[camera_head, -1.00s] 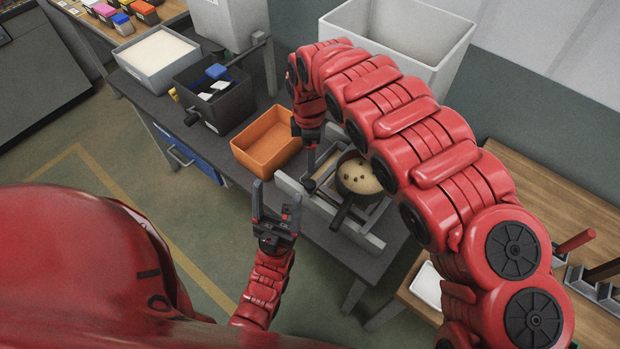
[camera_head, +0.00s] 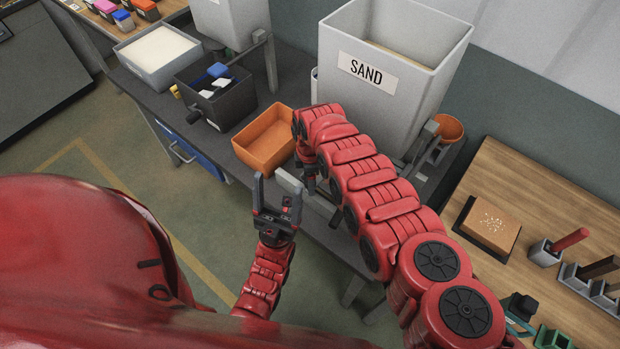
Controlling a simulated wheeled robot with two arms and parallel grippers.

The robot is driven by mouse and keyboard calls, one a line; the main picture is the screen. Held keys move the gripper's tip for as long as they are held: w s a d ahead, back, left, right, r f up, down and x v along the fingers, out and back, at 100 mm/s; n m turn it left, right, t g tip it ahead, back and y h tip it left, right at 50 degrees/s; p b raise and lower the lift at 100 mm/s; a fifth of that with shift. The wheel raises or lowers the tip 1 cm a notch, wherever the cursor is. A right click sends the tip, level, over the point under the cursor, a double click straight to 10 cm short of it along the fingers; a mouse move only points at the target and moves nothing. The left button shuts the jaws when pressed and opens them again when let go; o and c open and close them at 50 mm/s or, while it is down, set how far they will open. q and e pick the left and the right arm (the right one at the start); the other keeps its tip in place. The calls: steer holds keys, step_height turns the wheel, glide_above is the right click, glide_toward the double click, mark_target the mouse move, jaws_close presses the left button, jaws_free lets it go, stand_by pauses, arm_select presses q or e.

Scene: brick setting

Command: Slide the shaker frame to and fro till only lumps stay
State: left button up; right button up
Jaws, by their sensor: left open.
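The shaker frame shows only as a piece of its light grey board (camera_head: 288,181) on the dark bench. My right arm covers the rest of it, and the sieve pan is hidden. My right gripper (camera_head: 309,188) points down at the frame, just right of the orange tray. Its fingers are small and partly covered, so I cannot tell whether they are shut or touch the frame. My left gripper (camera_head: 277,190) is open and empty, fingers upward, in front of the bench edge and left of the frame board.
An orange tray (camera_head: 265,142) sits left of the frame. A black crank box (camera_head: 222,107) and a grey bin of pale powder (camera_head: 158,55) stand farther left. A tall bin labelled SAND (camera_head: 400,108) rises behind. An orange bowl (camera_head: 448,128) and a wooden table (camera_head: 540,190) are at right.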

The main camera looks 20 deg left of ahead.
steer(key=shift+f, duration=0.1)
jaws_close()
stand_by(0.4)
stand_by(1.0)
